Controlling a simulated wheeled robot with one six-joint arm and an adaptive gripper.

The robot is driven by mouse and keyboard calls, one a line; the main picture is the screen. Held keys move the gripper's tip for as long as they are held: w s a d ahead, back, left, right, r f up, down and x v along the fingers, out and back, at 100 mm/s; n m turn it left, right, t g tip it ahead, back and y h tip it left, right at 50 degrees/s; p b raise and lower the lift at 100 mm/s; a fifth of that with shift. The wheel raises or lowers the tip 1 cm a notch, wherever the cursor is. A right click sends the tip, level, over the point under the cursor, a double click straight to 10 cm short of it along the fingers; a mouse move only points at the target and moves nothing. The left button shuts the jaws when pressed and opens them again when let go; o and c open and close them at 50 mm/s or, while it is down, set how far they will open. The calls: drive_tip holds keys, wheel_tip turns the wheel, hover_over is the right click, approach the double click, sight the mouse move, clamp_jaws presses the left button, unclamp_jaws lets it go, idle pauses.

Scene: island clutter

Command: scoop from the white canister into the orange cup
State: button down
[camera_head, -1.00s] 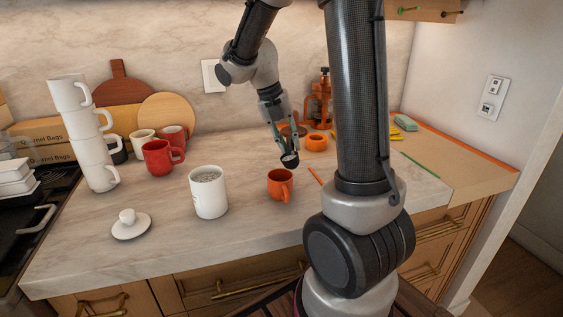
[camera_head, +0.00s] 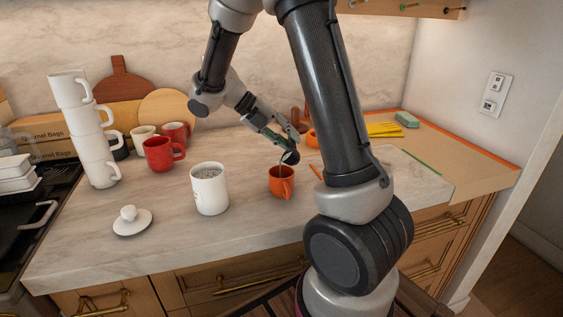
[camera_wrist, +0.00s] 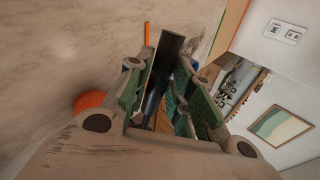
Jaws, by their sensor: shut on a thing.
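The orange cup (camera_head: 281,184) stands upright on the counter in the head view. The white canister (camera_head: 209,191) stands open to its left, with pale grainy contents near the top. My gripper (camera_head: 287,138) is shut on the dark handle of a scoop (camera_head: 290,157), whose handle (camera_wrist: 162,75) also shows between the fingers in the wrist view. The scoop's head is tilted just above the orange cup's rim. A thin pale streak shows between the scoop and the cup. What is inside the cup is hidden.
A white lid (camera_head: 132,221) lies left of the canister. A red mug (camera_head: 158,155) and a tall stack of white mugs (camera_head: 94,135) stand behind to the left. An orange stick (camera_head: 316,172) lies right of the cup. The front counter is clear.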

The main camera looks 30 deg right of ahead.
idle(0.5)
drive_tip(key=shift+h, duration=0.3)
drive_tip(key=shift+a+g, duration=0.1)
drive_tip(key=shift+g, duration=0.2)
drive_tip(key=shift+h, duration=0.4)
drive_tip(key=shift+f, duration=0.1)
drive_tip(key=shift+w+a+g+h, duration=0.1)
drive_tip(key=shift+g+h, duration=0.2)
